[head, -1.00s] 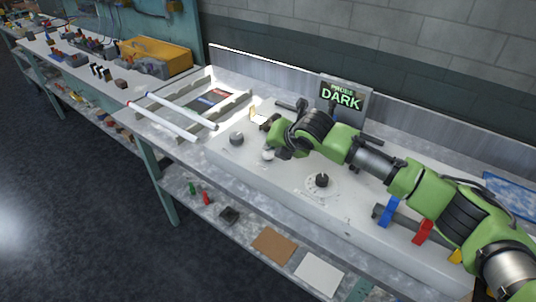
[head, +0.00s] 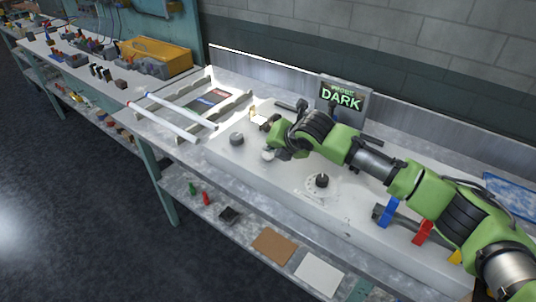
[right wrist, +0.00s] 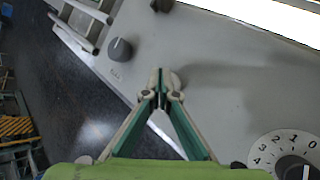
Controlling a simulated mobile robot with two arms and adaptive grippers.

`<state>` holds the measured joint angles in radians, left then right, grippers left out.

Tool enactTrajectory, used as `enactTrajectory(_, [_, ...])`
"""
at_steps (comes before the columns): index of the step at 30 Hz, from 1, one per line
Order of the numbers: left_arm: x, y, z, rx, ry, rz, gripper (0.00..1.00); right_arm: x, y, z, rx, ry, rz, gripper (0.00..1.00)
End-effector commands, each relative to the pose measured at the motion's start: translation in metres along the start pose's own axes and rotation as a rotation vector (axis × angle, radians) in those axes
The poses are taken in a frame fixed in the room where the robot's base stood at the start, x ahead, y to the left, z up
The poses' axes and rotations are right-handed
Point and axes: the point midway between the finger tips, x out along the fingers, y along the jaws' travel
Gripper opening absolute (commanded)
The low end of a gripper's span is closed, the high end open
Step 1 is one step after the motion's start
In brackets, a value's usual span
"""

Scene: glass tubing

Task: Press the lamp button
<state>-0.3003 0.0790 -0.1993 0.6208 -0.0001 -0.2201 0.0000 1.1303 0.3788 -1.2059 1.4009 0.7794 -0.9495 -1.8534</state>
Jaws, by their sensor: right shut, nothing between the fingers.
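A small pale round button (head: 268,155) stands on the grey-white console at the fingertips of my right gripper (head: 267,150). The gripper partly hides it. In the right wrist view the shut, empty fingers (right wrist: 160,85) point at the console, and a pale rounded shape (right wrist: 175,78) shows just behind the tips. I cannot tell whether they touch it. A display (head: 342,98) at the back reads "DARK" in green. My left gripper is not in view.
A dark knob (head: 237,139) stands left of the button. A numbered dial (head: 321,182) stands to the right, below my arm. Two glass tubes (head: 165,122) lie across a rack at left. Blue (head: 389,211) and red (head: 423,232) pieces stand right.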

Motion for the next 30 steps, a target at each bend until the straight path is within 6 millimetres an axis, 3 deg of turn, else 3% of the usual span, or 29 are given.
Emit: enactTrajectory(30, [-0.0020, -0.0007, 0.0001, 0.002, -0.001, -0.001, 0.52, 0.0092, -0.0069, -0.0072, 0.000, 0.001, -0.001, 0.00])
